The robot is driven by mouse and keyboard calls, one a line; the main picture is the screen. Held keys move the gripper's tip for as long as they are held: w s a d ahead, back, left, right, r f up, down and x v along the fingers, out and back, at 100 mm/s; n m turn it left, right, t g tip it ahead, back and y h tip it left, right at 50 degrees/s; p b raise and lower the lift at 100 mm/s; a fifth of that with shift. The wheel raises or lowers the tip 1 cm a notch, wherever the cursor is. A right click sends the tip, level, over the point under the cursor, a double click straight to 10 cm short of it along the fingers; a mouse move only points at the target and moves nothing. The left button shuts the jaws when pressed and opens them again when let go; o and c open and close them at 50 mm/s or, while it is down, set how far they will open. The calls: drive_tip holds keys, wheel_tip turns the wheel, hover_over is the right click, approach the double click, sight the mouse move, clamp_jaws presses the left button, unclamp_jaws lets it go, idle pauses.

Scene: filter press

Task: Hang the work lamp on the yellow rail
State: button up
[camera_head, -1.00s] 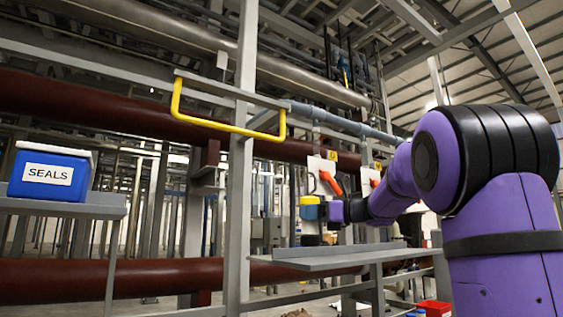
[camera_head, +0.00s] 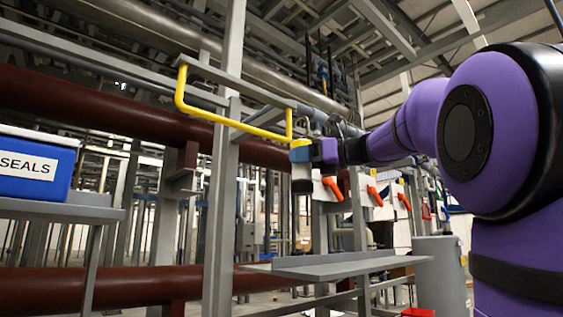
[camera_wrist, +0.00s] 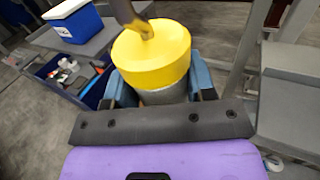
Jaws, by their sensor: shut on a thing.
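The work lamp has a yellow cap over a grey body. In the wrist view the lamp (camera_wrist: 152,60) sits between the blue fingers of my gripper (camera_wrist: 160,88), which is shut on it. In the head view the lamp (camera_head: 300,153) appears just below the right end of the yellow rail (camera_head: 235,125); my gripper (camera_head: 318,151) comes to it from the right. I cannot tell the gap in depth between lamp and rail. A dull yellow bar stands over the cap in the wrist view; whether it is the lamp's hook is unclear.
A blue SEALS box (camera_head: 32,168) stands on a grey shelf (camera_head: 70,210) at left. A grey upright (camera_head: 222,190) passes by the rail. A grey ledge (camera_head: 335,266) lies below the lamp. Panels with orange handles (camera_head: 333,189) are behind it. A tool bin (camera_wrist: 80,95) shows in the wrist view.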

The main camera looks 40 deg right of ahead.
drive_tip(key=shift+w+a+r, duration=0.1)
drive_tip(key=shift+w+r, duration=0.15)
drive_tip(key=shift+w, duration=0.25)
drive_tip(key=shift+w+a+r, duration=0.1)
drive_tip(key=shift+w+r, duration=0.1)
drive_tip(key=shift+w, duration=0.25)
drive_tip(key=w+r, duration=0.1)
drive_tip(key=w, duration=1.3)
drive_tip(key=shift+w+a+r, duration=0.15)
drive_tip(key=shift+a+r, duration=0.1)
drive_tip(key=shift+r, duration=0.15)
idle(1.2)
drive_tip(key=shift+f, duration=0.1)
drive_tip(key=o, duration=1.1)
drive_tip(key=v, duration=1)
drive_tip(key=shift+s+d, duration=0.2)
drive_tip(key=shift+s, duration=0.15)
